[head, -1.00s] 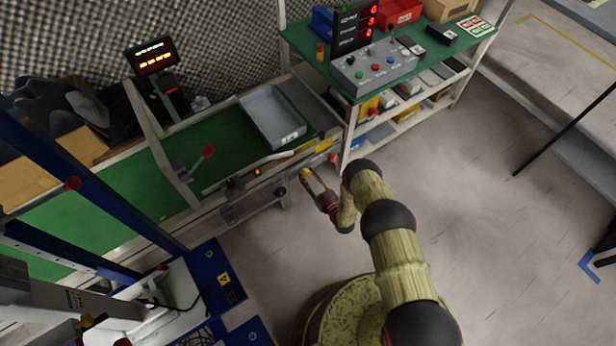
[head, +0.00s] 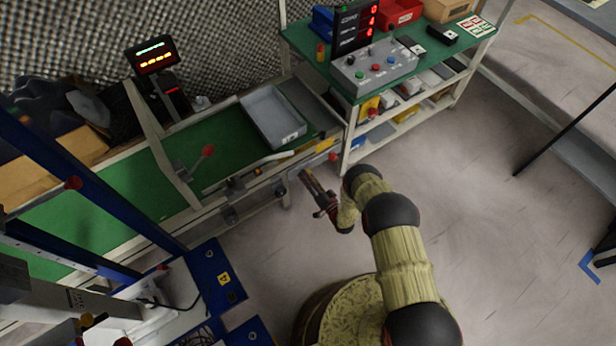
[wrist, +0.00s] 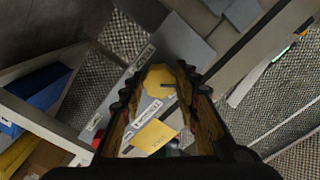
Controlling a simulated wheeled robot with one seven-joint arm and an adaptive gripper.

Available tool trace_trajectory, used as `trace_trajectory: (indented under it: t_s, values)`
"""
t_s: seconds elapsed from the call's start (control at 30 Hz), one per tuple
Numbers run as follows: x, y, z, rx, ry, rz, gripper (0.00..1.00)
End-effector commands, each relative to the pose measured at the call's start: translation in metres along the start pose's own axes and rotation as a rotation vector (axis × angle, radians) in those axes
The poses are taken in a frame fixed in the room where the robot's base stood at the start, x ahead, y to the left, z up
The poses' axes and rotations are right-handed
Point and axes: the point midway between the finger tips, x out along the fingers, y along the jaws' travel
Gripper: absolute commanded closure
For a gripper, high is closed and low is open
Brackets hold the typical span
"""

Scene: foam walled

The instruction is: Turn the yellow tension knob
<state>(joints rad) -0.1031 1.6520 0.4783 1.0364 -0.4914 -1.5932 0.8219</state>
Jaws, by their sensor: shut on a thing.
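The yellow tension knob (wrist: 158,79) is a lobed disc with a dark slot-like mark on its right side. In the wrist view it sits between the fingertips of my gripper (wrist: 156,80), which is shut on it. In the head view my gripper (head: 304,174) reaches the front side of the conveyor frame, and its fingers show nearly edge-on. The knob cannot be made out there.
A green conveyor belt (head: 120,194) carries a grey tray (head: 273,118). A green-topped bench (head: 430,60) with a control box (head: 375,68) stands to the right. White labels (wrist: 146,113) and a yellow label (wrist: 154,138) lie near the knob. Open floor lies right of my arm.

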Motion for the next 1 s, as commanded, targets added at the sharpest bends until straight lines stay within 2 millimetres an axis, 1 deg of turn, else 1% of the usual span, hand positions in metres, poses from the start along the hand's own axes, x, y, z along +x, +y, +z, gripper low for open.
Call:
trace_trajectory:
  t_s: [0.3,0.6,0.8,1.0]
  values:
    - [-0.0004,0.0001,0.0003,0.299,0.0,0.002,0.94]
    - [0.0,-0.0004,-0.0004,0.543,0.001,0.002,0.94]
    - [-0.0001,-0.0004,-0.0004,0.653,0.001,0.002,0.94]
    - [-0.0003,-0.0003,-0.0003,0.715,0.001,0.003,0.94]
